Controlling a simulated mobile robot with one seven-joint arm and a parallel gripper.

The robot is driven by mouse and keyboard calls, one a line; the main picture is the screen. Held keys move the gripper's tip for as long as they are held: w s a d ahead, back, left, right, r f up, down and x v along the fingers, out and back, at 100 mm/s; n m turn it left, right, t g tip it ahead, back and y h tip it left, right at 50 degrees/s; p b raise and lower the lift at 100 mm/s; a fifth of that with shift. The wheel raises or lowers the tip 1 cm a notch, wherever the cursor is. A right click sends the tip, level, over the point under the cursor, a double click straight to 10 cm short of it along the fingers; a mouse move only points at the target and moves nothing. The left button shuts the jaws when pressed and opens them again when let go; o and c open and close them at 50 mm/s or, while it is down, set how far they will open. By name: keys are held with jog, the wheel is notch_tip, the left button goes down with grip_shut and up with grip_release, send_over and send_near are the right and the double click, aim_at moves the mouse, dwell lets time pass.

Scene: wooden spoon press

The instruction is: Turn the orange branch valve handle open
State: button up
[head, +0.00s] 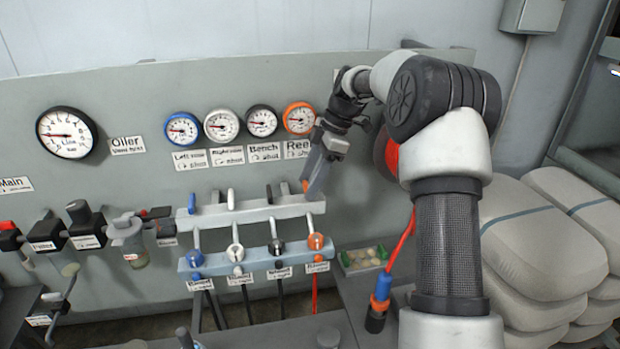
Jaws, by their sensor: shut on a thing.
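The orange branch valve handle (304,186) is a small upright piece at the right end of the upper grey rail. My gripper (314,182) comes down from the upper right and is shut on the handle. The grey fingers hide most of it, and only a bit of orange shows at their left side. To its left on the same rail stand a blue handle (191,203), a white handle (230,199) and a black handle (269,194), all upright. How far the orange handle is turned cannot be told.
Gauges, including an orange-rimmed one (299,118), hang above. An orange hose (401,245) hangs right of the rails. Stacked grey sacks (540,240) stand at the right.

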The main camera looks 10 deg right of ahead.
dwell(0.3)
jog(key=o, duration=1.1)
jog(key=shift+c, duration=0.2)
jog(key=p+v, duration=0.3)
jog(key=v, duration=1.4)
jog(key=shift+r, duration=0.3)
